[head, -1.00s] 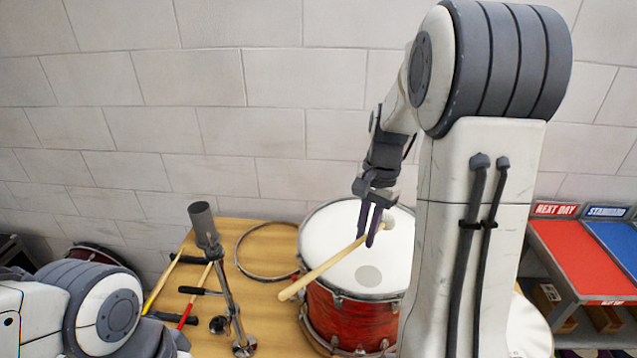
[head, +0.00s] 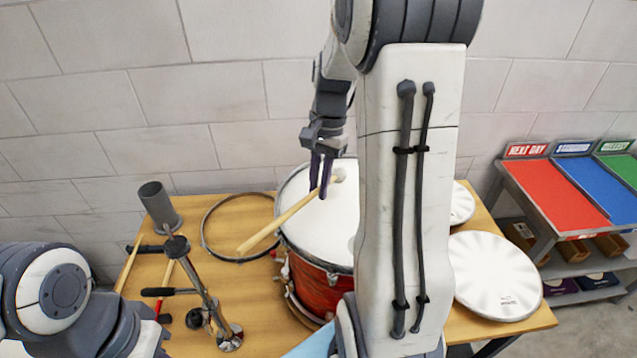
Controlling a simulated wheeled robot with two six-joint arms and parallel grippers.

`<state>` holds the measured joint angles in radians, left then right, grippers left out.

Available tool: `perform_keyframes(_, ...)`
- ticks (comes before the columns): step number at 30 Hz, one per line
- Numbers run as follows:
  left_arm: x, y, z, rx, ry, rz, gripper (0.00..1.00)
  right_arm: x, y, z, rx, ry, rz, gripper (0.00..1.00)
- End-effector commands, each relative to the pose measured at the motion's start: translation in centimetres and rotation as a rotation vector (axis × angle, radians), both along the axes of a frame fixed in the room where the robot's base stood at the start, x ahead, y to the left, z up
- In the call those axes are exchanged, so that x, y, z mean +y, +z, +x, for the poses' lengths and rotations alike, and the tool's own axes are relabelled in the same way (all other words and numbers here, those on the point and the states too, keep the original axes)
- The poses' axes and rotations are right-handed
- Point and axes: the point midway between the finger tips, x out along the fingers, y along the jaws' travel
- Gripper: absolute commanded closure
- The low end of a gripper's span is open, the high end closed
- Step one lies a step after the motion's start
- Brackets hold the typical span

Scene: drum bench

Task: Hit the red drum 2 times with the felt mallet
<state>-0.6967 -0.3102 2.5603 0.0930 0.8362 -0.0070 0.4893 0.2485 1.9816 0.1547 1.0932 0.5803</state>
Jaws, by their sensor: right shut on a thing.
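The red drum (head: 312,287) stands on the wooden table with a white drumhead. My right gripper (head: 322,190) is over the drumhead, fingers pointing down, shut on the felt mallet. The mallet's wooden handle (head: 272,224) slopes down to the left, past the drum's left rim. Its pale felt head (head: 339,174) is to the right of the fingers, over the far part of the drumhead. I cannot tell whether the head touches the drumhead. My right arm hides the drum's right side. My left arm shows at the lower left, but its gripper is not in view.
A metal stand (head: 205,290), a grey cup (head: 160,207) and sticks lie left of the drum, near a hoop (head: 205,240). A shelf with coloured trays (head: 565,205) stands beyond the table.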

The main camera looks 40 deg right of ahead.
Motion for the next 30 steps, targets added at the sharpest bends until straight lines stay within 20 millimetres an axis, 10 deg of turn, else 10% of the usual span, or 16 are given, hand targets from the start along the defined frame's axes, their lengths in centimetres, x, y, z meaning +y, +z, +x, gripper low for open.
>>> perform_keyframes(14,0.0,-1.5,0.0,0.000,-0.002,0.000,1.00,-0.2,-1.6,-0.1,0.001,-0.003,0.000,1.00)
perform_keyframes(20,0.0,-4.3,0.0,0.000,-0.001,0.000,1.00,-0.1,-5.7,-0.2,0.003,-0.004,0.001,1.00)
perform_keyframes(30,0.0,-0.1,0.0,0.000,-0.002,0.000,1.00,-0.2,-1.6,-0.1,-0.001,-0.003,-0.001,1.00)
